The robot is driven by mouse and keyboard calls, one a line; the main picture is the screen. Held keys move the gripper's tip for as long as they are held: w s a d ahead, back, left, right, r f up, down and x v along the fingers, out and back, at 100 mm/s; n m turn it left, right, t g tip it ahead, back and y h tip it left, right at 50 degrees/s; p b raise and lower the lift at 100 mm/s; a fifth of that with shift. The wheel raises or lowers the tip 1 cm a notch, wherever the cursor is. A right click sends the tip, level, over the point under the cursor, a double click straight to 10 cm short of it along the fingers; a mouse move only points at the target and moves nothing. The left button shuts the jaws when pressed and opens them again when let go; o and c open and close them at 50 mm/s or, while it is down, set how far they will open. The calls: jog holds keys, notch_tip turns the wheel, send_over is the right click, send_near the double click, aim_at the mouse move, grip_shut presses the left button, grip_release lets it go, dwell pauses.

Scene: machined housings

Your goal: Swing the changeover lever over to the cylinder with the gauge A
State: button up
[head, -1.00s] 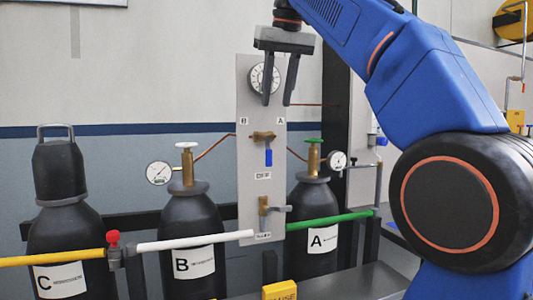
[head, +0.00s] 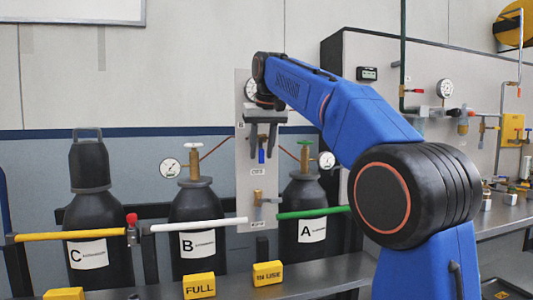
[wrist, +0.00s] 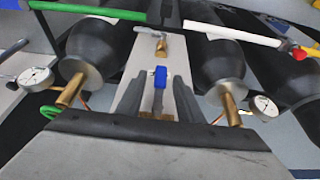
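The changeover lever has a blue handle (head: 261,156) that hangs straight down on the grey panel (head: 243,180). My gripper (head: 262,148) is open in front of the panel. In the wrist view the blue handle (wrist: 160,77) shows between the two fingers (wrist: 160,88), with a gap on each side. I cannot tell how deep the fingers reach around it. Cylinder A (head: 302,194) stands right of the panel, with a round gauge (head: 326,160) at its valve. Cylinder B (head: 195,206) stands left of the panel, with its own gauge (head: 170,168). My gripper hides the lever's pivot in the head view.
A lower brass valve (head: 258,197) sits on the panel below the lever. A green pipe (head: 313,212) and a white pipe (head: 200,225) run beside it. Cylinder C (head: 88,212) stands far left. Yellow FULL (head: 199,286) and IN USE (head: 268,273) blocks stand in front.

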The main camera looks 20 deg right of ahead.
jog(key=shift+w+f, duration=0.15)
jog(key=shift+f, duration=0.15)
jog(key=shift+c, duration=0.4)
grip_shut()
